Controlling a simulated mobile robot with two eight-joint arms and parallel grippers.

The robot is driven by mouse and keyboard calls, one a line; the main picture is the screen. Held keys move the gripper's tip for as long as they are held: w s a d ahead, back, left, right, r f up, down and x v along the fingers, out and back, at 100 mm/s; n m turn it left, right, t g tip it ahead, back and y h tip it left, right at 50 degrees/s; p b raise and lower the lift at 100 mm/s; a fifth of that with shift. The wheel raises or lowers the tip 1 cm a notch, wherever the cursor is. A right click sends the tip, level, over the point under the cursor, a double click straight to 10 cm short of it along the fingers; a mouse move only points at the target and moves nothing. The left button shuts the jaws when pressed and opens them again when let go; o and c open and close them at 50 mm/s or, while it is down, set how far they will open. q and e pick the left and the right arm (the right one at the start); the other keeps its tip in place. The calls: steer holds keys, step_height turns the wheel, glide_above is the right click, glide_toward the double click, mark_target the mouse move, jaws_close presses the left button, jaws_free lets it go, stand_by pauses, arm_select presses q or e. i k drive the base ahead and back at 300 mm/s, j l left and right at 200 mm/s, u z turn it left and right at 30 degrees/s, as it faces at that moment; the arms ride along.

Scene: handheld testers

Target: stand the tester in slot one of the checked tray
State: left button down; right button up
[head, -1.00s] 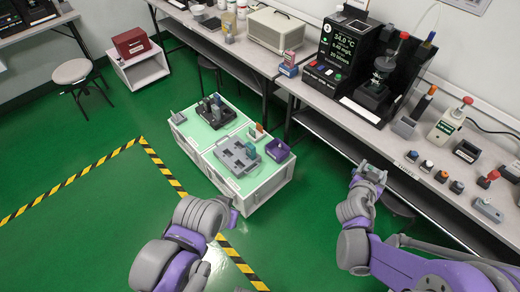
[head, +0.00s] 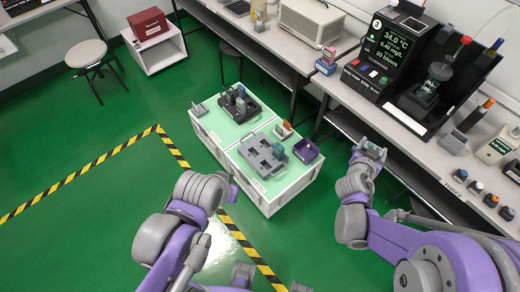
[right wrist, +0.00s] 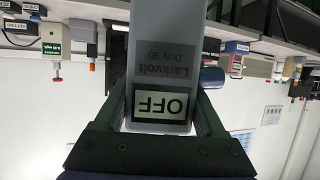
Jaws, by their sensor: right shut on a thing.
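My right gripper (head: 372,151) is shut on a grey tester (right wrist: 162,70). In the right wrist view the tester appears upside down, with "Larkvolt Duty 90" and a display reading OFF. In the head view the held tester is too small to make out well. A grey tray with slots (head: 250,154) and a dark tray (head: 250,113) with several things standing in it lie on a low white cabinet (head: 270,200). I cannot make out a checked pattern or slot numbers on either. My left gripper (head: 232,190) is near the cabinet's front left, its fingers unclear.
A purple bin (head: 306,150) and an orange and white item (head: 283,130) are beside the grey tray. A teal item (head: 278,150) stands at that tray's right end. The long bench (head: 400,125) with a black instrument (head: 400,50) runs along the right. Green floor lies open at left.

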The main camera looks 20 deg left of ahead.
mark_target(255, 156)
steer(key=i+j, duration=0.2)
steer(key=j, duration=0.15)
steer(key=i+j+u, duration=0.1)
steer(key=j, duration=0.3)
steer(key=i+j, duration=0.3)
steer(key=j+u, duration=0.05)
